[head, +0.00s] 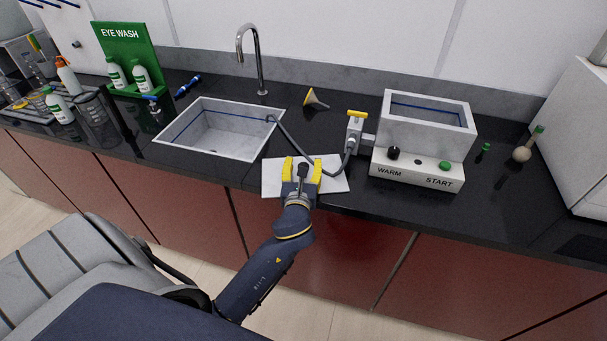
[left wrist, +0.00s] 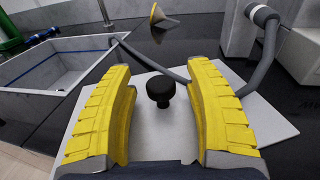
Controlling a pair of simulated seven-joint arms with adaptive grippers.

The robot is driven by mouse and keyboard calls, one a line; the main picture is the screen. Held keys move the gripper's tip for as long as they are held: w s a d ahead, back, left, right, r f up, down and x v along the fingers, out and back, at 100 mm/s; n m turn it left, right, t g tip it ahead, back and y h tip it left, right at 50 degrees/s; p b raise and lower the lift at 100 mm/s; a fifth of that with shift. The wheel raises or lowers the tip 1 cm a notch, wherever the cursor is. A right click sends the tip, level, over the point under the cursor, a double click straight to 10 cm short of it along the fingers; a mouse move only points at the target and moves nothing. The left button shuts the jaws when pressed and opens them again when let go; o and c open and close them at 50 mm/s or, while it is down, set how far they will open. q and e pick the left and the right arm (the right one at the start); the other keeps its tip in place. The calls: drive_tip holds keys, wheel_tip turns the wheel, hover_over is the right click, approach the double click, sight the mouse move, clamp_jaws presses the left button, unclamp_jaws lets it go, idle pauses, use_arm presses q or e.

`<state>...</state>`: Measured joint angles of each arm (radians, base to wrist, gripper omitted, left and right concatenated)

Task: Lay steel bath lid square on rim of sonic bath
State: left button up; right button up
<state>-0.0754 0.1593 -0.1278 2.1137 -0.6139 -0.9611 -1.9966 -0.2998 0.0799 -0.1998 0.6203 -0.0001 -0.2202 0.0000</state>
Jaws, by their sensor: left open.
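The steel bath lid (head: 335,184) is a flat pale plate lying on the black counter near its front edge, between sink and bath. It also shows in the left wrist view (left wrist: 250,125), with a black knob (left wrist: 160,90) standing at its middle. My left gripper (head: 302,168) is open above the lid. In the left wrist view its yellow fingers (left wrist: 160,100) stand either side of the knob, with gaps on both sides. The sonic bath (head: 420,138) stands to the right on a white base marked WARM and START. Its top is open. My right gripper is not in view.
A yellow funnel (head: 311,98) lies behind. A small green-capped item (head: 486,147) stands right of the bath.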

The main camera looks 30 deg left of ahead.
use_arm(q)
drive_tip(key=shift+c, duration=0.5)
clamp_jaws()
idle(0.3)
